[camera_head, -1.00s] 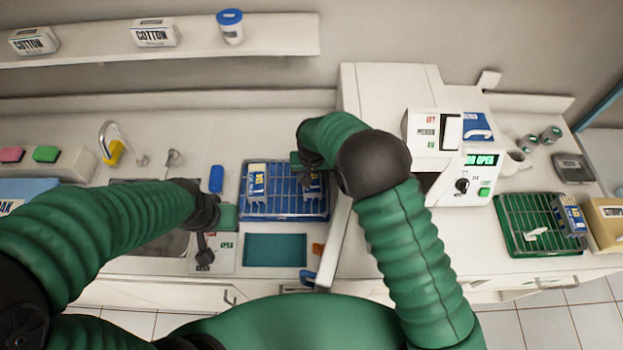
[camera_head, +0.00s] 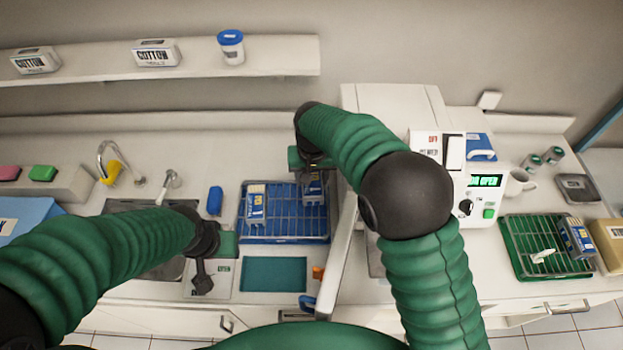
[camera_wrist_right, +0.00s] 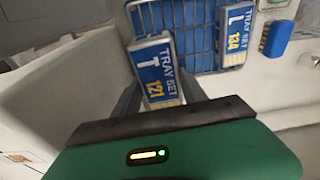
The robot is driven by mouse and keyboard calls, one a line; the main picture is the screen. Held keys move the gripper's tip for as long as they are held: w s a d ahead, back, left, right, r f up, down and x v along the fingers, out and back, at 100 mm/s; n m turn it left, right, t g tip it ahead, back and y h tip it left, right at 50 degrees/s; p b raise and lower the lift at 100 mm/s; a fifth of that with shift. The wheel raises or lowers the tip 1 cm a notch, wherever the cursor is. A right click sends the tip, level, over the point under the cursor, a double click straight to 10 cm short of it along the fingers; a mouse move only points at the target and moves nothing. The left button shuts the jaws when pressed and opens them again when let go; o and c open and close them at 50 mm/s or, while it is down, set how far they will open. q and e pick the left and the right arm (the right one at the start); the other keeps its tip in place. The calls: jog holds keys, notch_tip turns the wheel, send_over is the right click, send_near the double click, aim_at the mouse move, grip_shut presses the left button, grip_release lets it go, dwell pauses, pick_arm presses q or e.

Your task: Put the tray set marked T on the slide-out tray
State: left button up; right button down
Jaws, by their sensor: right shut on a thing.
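The tray set marked T (camera_wrist_right: 154,70), a blue and white pack numbered 121, is between the fingers of my right gripper (camera_wrist_right: 158,95) in the right wrist view. In the head view this pack (camera_head: 313,188) is at the right side of the blue wire rack (camera_head: 285,238), below my right gripper (camera_head: 311,170), apparently raised above the rack. My left gripper (camera_head: 226,243) is low over the counter by the sink; its jaws cannot be made out. The slide-out tray is not clearly visible; my right arm covers much of the sterilizer's (camera_head: 385,110) front.
Tray set L (camera_wrist_right: 236,38) stands in the blue rack. The sterilizer's open door (camera_head: 338,262) juts forward right of the rack. A teal mat (camera_head: 274,274) lies in front. A green rack (camera_head: 518,255) is at the right. A blue-capped jar (camera_head: 231,48) stands on the shelf.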

notch_tip(320, 180, up, 15)
jog(key=p, duration=1.2)
jog(key=shift+r, duration=0.15)
